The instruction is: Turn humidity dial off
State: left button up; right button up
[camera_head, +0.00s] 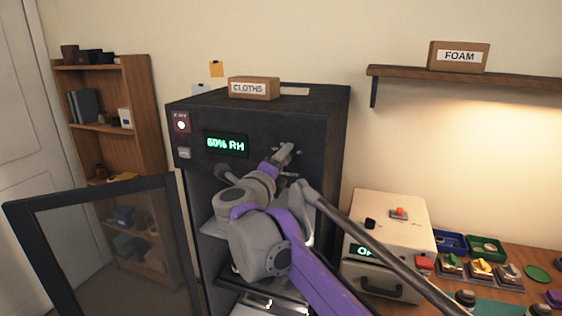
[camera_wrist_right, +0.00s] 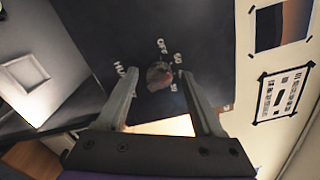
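The dark dry cabinet (camera_head: 255,120) stands with its glass door (camera_head: 100,250) swung open to the left. Its green display (camera_head: 226,144) reads 60% RH. In the right wrist view the humidity dial (camera_wrist_right: 159,76) is a small round knob on the dark panel, with white markings around it too blurred to read surely. My right gripper (camera_head: 286,152) is at the upper front panel, right of the display; in the wrist view its open fingers (camera_wrist_right: 158,78) stand either side of the dial, with gaps visible. The gripper hides the dial in the head view. My left gripper is not in view.
A CLOTHS box (camera_head: 253,88) sits on the cabinet. A cream box (camera_head: 390,225) with a display stands to the right, beside trays and coloured parts on a wooden bench. A shelf (camera_head: 470,78) holds a FOAM box.

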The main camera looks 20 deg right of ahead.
grip_shut()
jog(key=shift+n, duration=0.3)
jog(key=shift+f+n+b, duration=0.1)
jog(key=shift+n+b, duration=0.55)
jog(key=shift+n, duration=3.55)
jog(key=shift+o, duration=0.8)
grip_release()
